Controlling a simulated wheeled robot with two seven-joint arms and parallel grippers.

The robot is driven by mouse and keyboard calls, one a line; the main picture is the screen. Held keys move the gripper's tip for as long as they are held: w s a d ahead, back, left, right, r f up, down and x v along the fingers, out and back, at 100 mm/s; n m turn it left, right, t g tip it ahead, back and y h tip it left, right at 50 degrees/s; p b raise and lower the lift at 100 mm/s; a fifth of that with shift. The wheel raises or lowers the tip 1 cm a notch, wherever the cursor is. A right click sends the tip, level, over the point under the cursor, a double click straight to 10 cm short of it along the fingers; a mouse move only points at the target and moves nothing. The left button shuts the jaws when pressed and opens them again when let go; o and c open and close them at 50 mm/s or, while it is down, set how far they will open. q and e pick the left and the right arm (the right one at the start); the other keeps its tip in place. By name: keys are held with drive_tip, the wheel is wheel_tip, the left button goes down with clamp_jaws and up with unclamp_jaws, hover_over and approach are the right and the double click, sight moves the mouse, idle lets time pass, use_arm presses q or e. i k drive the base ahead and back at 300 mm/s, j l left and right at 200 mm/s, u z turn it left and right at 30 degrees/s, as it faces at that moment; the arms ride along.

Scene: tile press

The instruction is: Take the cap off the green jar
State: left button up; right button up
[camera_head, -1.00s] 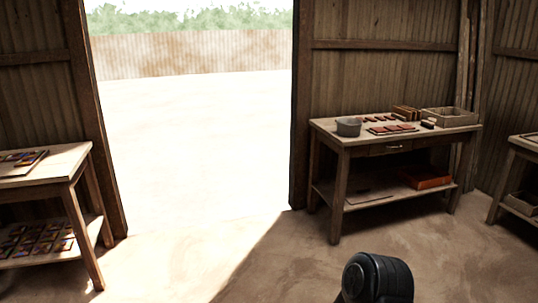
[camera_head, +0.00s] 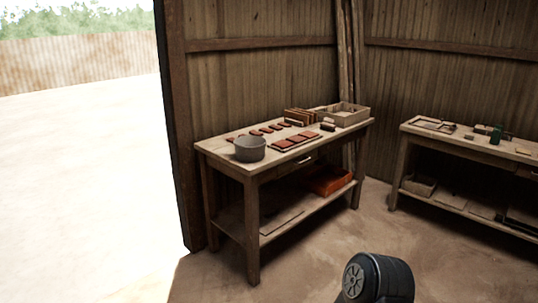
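A small green object, likely the green jar (camera_head: 496,134), stands upright on the right-hand wooden table (camera_head: 471,150) in the head view. It is far off and too small to show a cap clearly. A black rounded part of my own body shows at the bottom, and neither of my grippers is in view.
An open doorway is at left. The floor in front is clear.

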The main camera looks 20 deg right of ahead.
sight(496, 136)
drive_tip(key=i+l+z, duration=0.25)
drive_tip(key=z, duration=0.2)
drive_tip(key=i+l+z, duration=0.1)
drive_tip(key=i+z, duration=0.8)
drive_tip(key=i+j+z, duration=0.2)
drive_tip(key=i+z, duration=0.5)
drive_tip(key=i, duration=0.85)
drive_tip(key=i+j+z, duration=0.2)
drive_tip(key=i, duration=0.85)
drive_tip(key=i+z, duration=0.35)
drive_tip(key=i+j+z, duration=0.2)
drive_tip(key=i+z, duration=0.15)
drive_tip(key=i, duration=0.2)
drive_tip(key=i+j+z, duration=0.35)
drive_tip(key=i+l, duration=0.05)
drive_tip(key=l, duration=0.05)
